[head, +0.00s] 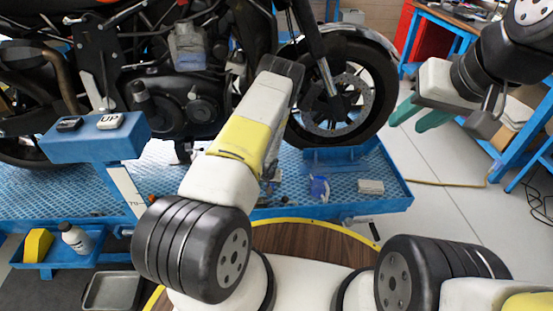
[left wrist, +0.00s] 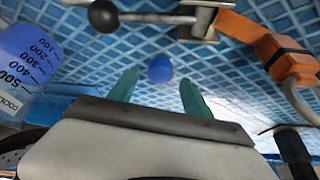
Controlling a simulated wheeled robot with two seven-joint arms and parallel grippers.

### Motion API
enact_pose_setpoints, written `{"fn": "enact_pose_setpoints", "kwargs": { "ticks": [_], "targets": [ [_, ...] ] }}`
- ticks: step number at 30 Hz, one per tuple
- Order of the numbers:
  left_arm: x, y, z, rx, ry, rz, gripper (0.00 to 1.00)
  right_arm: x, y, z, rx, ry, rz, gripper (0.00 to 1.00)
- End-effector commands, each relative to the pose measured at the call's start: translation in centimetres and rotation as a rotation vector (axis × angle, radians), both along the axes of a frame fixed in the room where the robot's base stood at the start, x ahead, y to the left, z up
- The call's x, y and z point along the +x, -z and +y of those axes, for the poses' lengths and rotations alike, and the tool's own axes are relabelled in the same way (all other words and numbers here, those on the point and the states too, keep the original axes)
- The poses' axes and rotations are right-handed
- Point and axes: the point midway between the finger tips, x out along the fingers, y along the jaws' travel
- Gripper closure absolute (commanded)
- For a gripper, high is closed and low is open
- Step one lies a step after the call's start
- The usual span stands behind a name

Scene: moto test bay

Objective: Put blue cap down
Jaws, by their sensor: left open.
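The blue cap (left wrist: 160,69) shows in the left wrist view as a small round blue piece against the blue tread plate (left wrist: 230,75). My left gripper (left wrist: 159,90) is open, its two teal fingers apart on either side of the view's middle. The cap appears just beyond the fingertips, between their lines, and neither finger visibly touches it. In the head view the left gripper is hidden behind my left forearm, and I cannot make out the cap there. My right gripper (head: 420,116) is open and empty in the head view, at the upper right, away from the platform.
A blue jug (left wrist: 25,60) with volume marks stands left in the wrist view. A metal lever with a black knob (left wrist: 103,16) and an orange part (left wrist: 275,45) are near the fingers. The motorcycle wheel (head: 345,95) stands on the platform. A white block (head: 370,187) lies on its edge.

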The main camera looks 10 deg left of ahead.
Motion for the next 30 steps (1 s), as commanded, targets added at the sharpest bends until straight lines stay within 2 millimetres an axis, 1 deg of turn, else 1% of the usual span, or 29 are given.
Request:
{"fn": "enact_pose_setpoints", "kwargs": {
  "ticks": [1, 3, 9, 12, 17, 20, 23, 24, 26, 27, 29, 30],
  "targets": [
    [-0.4, -1.1, -0.1, 0.000, -0.001, -0.001, 0.42, 0.0, 0.0, 0.0, 0.000, 0.000, 0.000, 0.64],
    [-1.0, -2.6, -0.2, -0.001, -0.001, -0.001, 0.42, 0.0, 0.0, 0.0, 0.000, 0.000, 0.000, 0.64],
    [-2.8, -6.4, -0.3, -0.001, -0.001, -0.001, 0.42, 0.0, 0.0, 0.0, 0.000, 0.000, 0.000, 0.64],
    [-3.4, -7.7, -0.4, -0.001, 0.000, -0.001, 0.42, 0.0, 0.0, 0.0, 0.000, 0.000, 0.000, 0.64],
    [-3.9, -9.1, -0.4, -0.001, -0.001, -0.001, 0.42, 0.0, 0.0, 0.0, 0.000, 0.000, 0.000, 0.64],
    [-3.5, -11.2, -0.4, -0.006, -0.011, -0.008, 0.42, 0.0, 0.0, 0.0, 0.000, 0.000, 0.000, 0.64],
    [-2.7, -15.2, -0.6, -0.017, -0.029, -0.020, 0.42, 0.0, 0.0, 0.0, 0.000, 0.000, 0.000, 0.64],
    [-2.4, -17.4, -0.6, -0.023, -0.038, -0.026, 0.42, 0.0, 0.0, 0.0, 0.000, 0.000, 0.000, 0.64],
    [-2.3, -21.0, -0.8, -0.036, -0.051, -0.033, 0.42, 0.0, 0.0, 0.0, 0.000, 0.000, 0.000, 0.64],
    [-2.4, -23.3, -0.8, -0.043, -0.056, -0.037, 0.42, 0.0, 0.0, 0.0, 0.000, 0.000, 0.000, 0.64],
    [-2.8, -26.8, -1.0, -0.058, -0.062, -0.041, 0.42, 0.0, 0.0, 0.0, 0.000, 0.000, 0.000, 0.64],
    [-3.2, -29.1, -1.1, -0.067, -0.063, -0.044, 0.42, 0.0, 0.0, 0.0, 0.000, 0.000, 0.000, 0.64]
  ]
}}
